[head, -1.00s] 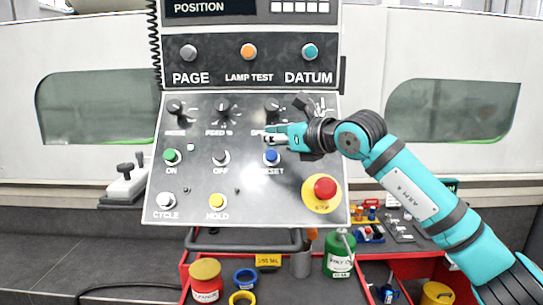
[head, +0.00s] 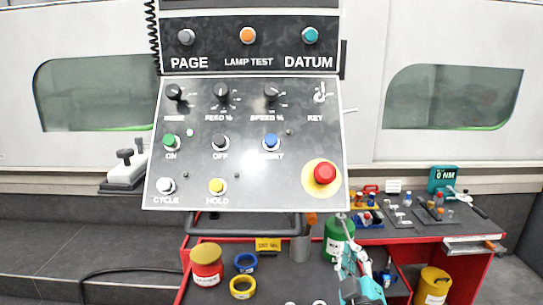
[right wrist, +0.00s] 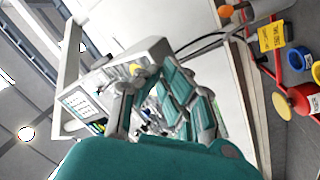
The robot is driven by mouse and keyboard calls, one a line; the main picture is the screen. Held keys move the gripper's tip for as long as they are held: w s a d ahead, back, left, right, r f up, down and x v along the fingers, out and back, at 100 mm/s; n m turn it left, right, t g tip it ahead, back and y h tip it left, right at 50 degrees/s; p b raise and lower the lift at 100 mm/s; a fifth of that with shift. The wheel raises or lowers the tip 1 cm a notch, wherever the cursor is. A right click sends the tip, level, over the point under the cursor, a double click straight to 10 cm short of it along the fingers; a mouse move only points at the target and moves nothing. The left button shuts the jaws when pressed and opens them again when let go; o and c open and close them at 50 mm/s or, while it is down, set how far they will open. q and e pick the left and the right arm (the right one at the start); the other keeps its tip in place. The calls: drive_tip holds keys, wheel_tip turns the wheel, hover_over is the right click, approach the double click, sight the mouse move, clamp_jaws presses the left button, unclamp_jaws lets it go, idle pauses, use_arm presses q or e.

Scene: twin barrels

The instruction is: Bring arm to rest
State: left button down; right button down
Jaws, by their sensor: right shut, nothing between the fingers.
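My right gripper (head: 349,252) is low in the head view, below the control panel (head: 248,188) and in front of the red-edged cart. It is shut and empty, with its fingers pointing up. It also shows large in the right wrist view (right wrist: 166,88), where its teal and grey fingers cover part of the tilted panel behind. The panel carries knobs, coloured buttons and a red stop button (head: 325,173); nothing of mine touches it. My left arm and gripper are not in view.
Small tools lie on the grey top at right.

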drive_tip(key=s+d+f+m+g+h, duration=0.1)
drive_tip(key=s+d+f+m+g, duration=0.15)
drive_tip(key=f, duration=0.35)
drive_tip(key=s+d+f+m+g, duration=0.1)
drive_tip(key=s+f+g, duration=0.25)
drive_tip(key=f, duration=0.25)
drive_tip(key=s+f+m+g+y, duration=0.1)
drive_tip(key=s+f+g, duration=0.55)
drive_tip(key=s, duration=0.65)
drive_tip(key=s+f+m+g+y, duration=0.15)
drive_tip(key=s+f+g, duration=0.25)
drive_tip(key=s+f, duration=1)
drive_tip(key=f, duration=2.1)
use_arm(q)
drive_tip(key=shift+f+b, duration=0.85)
use_arm(e)
drive_tip(key=s+d+f+g, duration=0.2)
drive_tip(key=s+f, duration=1.5)
drive_tip(key=shift+d+f+n, duration=0.3)
drive_tip(key=shift+d+f, duration=0.1)
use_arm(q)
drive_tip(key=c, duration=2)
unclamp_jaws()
